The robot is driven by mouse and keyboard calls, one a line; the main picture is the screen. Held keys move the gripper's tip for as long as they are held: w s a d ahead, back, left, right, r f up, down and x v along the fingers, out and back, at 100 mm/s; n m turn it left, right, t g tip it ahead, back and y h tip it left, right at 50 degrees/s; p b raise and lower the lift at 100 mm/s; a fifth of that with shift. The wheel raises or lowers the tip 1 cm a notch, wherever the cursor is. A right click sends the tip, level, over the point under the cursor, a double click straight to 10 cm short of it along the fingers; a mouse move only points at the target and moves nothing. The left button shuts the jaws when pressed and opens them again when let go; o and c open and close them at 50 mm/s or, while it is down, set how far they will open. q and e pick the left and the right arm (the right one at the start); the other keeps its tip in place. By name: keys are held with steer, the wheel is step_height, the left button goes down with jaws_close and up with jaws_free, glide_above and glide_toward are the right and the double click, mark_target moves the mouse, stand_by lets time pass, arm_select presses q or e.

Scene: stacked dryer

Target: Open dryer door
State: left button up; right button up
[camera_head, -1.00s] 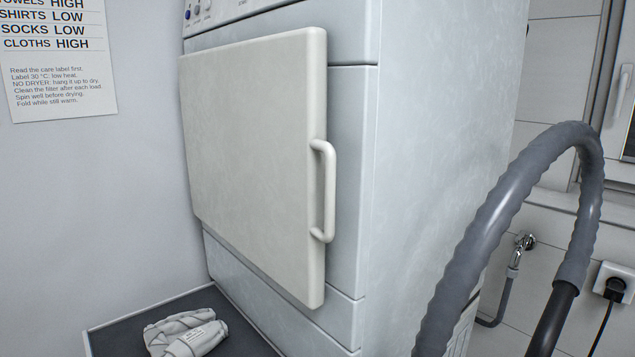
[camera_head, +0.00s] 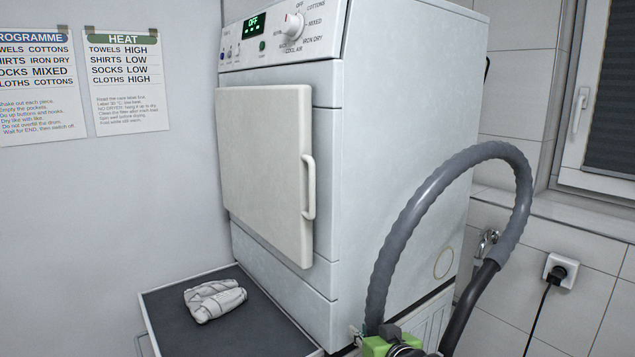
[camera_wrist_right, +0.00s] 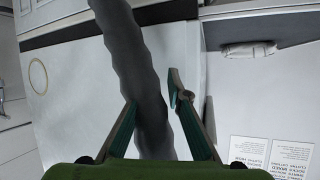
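The dryer (camera_head: 400,110) has a cream door (camera_head: 262,165) on its front, and the door looks shut. A vertical bar handle (camera_head: 309,187) is on the door's right edge. My right gripper (camera_head: 392,345) shows only in part at the bottom edge, green, below and to the right of the handle and apart from it. In the right wrist view its two fingers (camera_wrist_right: 152,92) are spread. The pale dryer side (camera_wrist_right: 70,100) shows beyond them in that upside-down view. My left gripper is not in view.
A grey ribbed hose (camera_head: 440,180) arches beside the dryer's right side. In the wrist view the hose (camera_wrist_right: 140,75) runs between the fingers; contact is unclear. A dark shelf (camera_head: 255,325) with a folded cloth (camera_head: 214,299) juts out below the door.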

mark_target(314, 185)
steer(key=shift+t+y, duration=0.4)
steer(key=shift+t, duration=0.2)
steer(key=r, duration=0.2)
steer(key=a+r, duration=0.1)
steer(key=r, duration=0.5)
steer(key=shift+a+r+p, duration=0.15)
steer(key=shift+a+p, duration=0.15)
steer(key=s+a+r+n+t+y+p, duration=0.1)
steer(key=s+r, duration=0.3)
steer(key=r, duration=0.5)
steer(key=s+a+r+n+t+y+p, duration=0.1)
steer(key=s+a+r, duration=0.15)
steer(key=r, duration=0.65)
steer(key=s+a+r+n+t+y, duration=0.1)
steer(key=s+r, duration=0.3)
steer(key=r, duration=0.5)
steer(key=p+x, duration=0.1)
steer(key=x, duration=0.3)
steer(key=p+x, duration=0.1)
steer(key=x, duration=0.4)
steer(key=p+x, duration=0.2)
steer(key=x, duration=0.2)
steer(key=shift+w+f, duration=0.25)
steer(key=shift+f, duration=0.1)
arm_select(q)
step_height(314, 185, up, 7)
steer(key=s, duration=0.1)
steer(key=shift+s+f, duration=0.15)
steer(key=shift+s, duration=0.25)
